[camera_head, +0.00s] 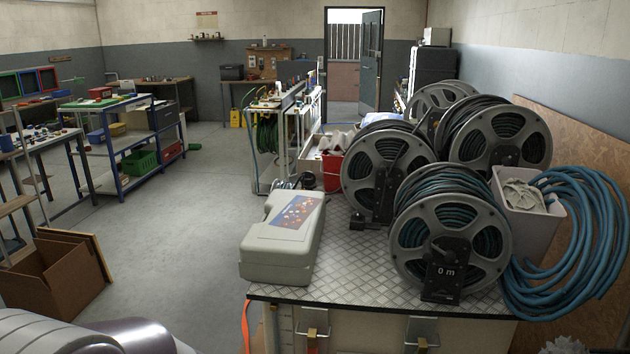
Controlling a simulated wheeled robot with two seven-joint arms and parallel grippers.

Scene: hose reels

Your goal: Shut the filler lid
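I cannot pick out a filler lid in the head view. A grey case (283,240) with a coloured label lies closed on the left of a metal chest's tread-plate top (345,270). Two metal latches show on the chest's front, a left one (313,335) and a right one (421,338). The chest's lower front is cut off by the frame edge. Neither of my grippers is in view. Rounded white and purple-grey parts at the bottom left seem to be my own arm.
Several hose reels (450,232) crowd the chest's middle and right. A white bin (527,215) and coiled blue hose (575,250) stand at the right. A red bucket (332,170) is behind. A cardboard box (60,280) is on the floor at left; the floor between is clear.

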